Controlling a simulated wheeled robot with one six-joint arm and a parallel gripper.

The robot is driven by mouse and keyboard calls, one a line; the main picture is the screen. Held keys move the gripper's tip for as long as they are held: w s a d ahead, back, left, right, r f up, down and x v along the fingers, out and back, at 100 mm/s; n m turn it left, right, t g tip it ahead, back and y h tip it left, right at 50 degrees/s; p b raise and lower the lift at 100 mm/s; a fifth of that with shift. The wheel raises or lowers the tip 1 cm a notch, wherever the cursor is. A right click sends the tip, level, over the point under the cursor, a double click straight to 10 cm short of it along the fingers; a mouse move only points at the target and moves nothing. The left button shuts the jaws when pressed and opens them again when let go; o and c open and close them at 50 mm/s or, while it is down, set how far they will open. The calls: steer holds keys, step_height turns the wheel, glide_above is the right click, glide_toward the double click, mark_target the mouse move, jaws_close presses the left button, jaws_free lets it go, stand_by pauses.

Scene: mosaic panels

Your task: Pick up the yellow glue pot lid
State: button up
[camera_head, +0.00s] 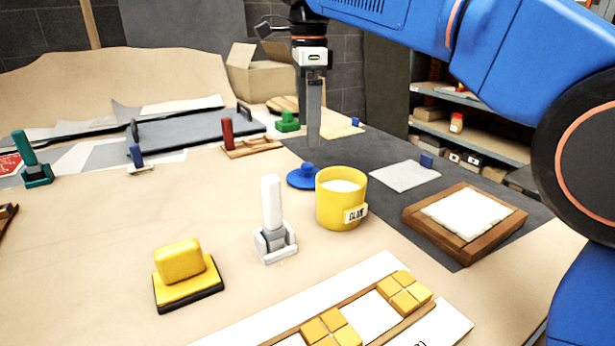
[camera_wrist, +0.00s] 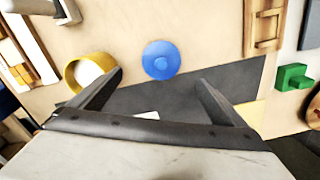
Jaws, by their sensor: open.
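The yellow glue pot (camera_head: 330,211) stands on the table, uncovered, with white glue inside and a label on its side. A round blue lid (camera_head: 301,180) with a blue knob lies just left of and behind it; I see no yellow lid. In the wrist view the blue lid (camera_wrist: 160,60) lies just beyond my fingertips, centred between them, and the pot (camera_wrist: 112,72) is to its left. My gripper (camera_head: 313,143) points down above the table behind the lid. It is open and empty in the wrist view (camera_wrist: 160,84).
A white-handled tool (camera_head: 272,205) stands left of the pot. A yellow block tool (camera_head: 180,262) is at the front left. A wooden frame (camera_head: 430,226) is to the right, and a tile panel (camera_head: 370,312) in front. A red-handled wooden float (camera_head: 250,148) and green piece (camera_head: 287,124) are behind.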

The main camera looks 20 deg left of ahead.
mark_target(307, 164)
step_height(307, 164, down, 11)
steer(key=shift+w+a+r, duration=0.1)
steer(key=shift+a, duration=0.05)
steer(key=c, duration=1.1)
